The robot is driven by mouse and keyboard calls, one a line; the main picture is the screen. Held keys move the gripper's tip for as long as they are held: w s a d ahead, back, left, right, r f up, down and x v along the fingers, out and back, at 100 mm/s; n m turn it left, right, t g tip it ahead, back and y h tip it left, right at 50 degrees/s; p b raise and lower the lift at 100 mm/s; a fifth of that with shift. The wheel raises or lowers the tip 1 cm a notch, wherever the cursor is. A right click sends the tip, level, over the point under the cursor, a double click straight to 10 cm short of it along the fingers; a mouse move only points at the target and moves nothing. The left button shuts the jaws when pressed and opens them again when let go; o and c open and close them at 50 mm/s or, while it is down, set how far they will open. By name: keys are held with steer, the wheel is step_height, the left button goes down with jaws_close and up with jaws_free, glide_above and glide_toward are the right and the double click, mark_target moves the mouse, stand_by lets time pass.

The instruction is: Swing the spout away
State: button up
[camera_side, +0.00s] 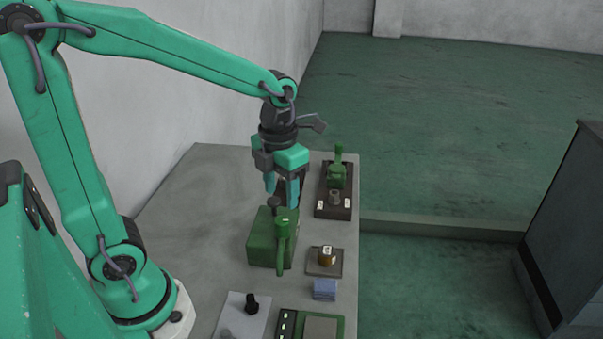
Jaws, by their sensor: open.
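A green box-shaped machine (262,239) stands on the grey table. A lighter green arm-like part (282,246), which looks like the spout, hangs down its near right side. A dark knob (274,203) sits on the machine's top. My gripper (281,189) points down with its fingers apart, just above the machine's top and close to the knob. I cannot tell whether a finger touches the knob. Nothing shows held between the fingers.
Behind to the right, a dark base (333,213) bears a smaller green device (337,175) and a grey cup-like part. The table's left part is clear.

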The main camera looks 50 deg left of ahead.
steer(key=shift+r, duration=0.5)
steer(key=c, duration=1.1)
steer(key=n, duration=0.2)
steer(key=d+n, duration=0.1)
steer(key=shift+w+d+r+n, duration=0.1)
steer(key=shift+w+d+n, duration=0.05)
steer(key=shift+w+n, duration=0.25)
steer(key=w+d+n+g, duration=0.1)
steer(key=d+n, duration=0.2)
steer(key=n, duration=0.5)
steer(key=d+n+g, duration=0.1)
steer(key=d+n, duration=0.2)
steer(key=n, duration=0.5)
steer(key=w+d+r+n+g+y, duration=0.1)
steer(key=d+n, duration=0.2)
steer(key=n, duration=0.5)
steer(key=shift+w+n, duration=0.35)
steer(key=shift+n, duration=0.05)
